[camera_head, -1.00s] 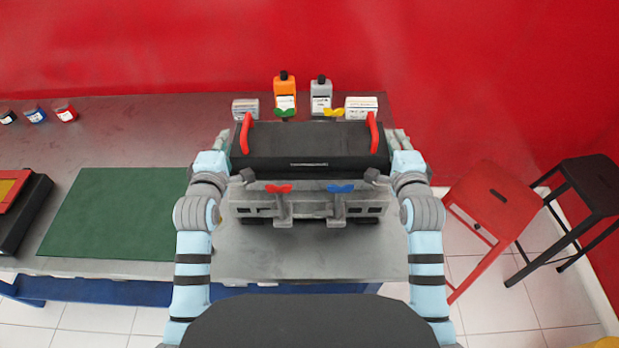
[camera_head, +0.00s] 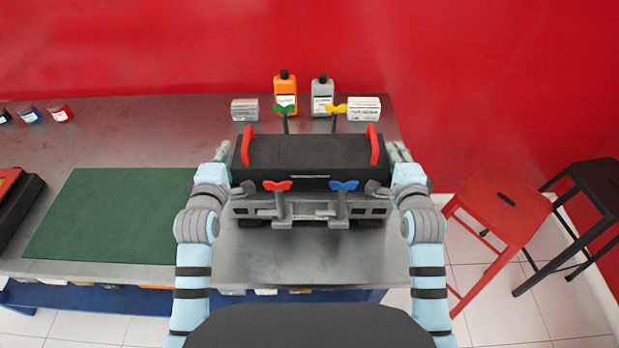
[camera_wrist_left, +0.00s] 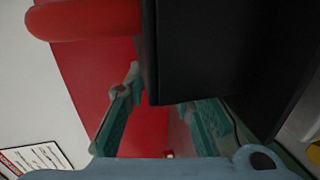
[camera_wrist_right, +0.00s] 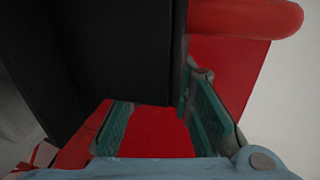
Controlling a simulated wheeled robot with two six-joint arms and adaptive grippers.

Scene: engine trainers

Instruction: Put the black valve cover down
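The black valve cover (camera_head: 312,152), with a red handle at each end, is level over the grey engine block (camera_head: 310,208). I cannot tell whether it touches the block. My left gripper (camera_head: 226,153) is at its left end and my right gripper (camera_head: 396,153) at its right end. In the left wrist view the cover (camera_wrist_left: 225,50) reaches between the fingers and hides part of one. The right wrist view shows the same at the other end of the cover (camera_wrist_right: 115,50). Both grippers appear shut on it, with fingers spread by its thickness.
Red (camera_head: 277,185) and blue (camera_head: 344,185) levers stand in front of the cover. Green (camera_head: 285,108) and yellow (camera_head: 336,108) levers stand behind it. Bottles and boxes are at the back. A green mat (camera_head: 110,215) lies clear on the left. Stools (camera_head: 500,205) stand on the right.

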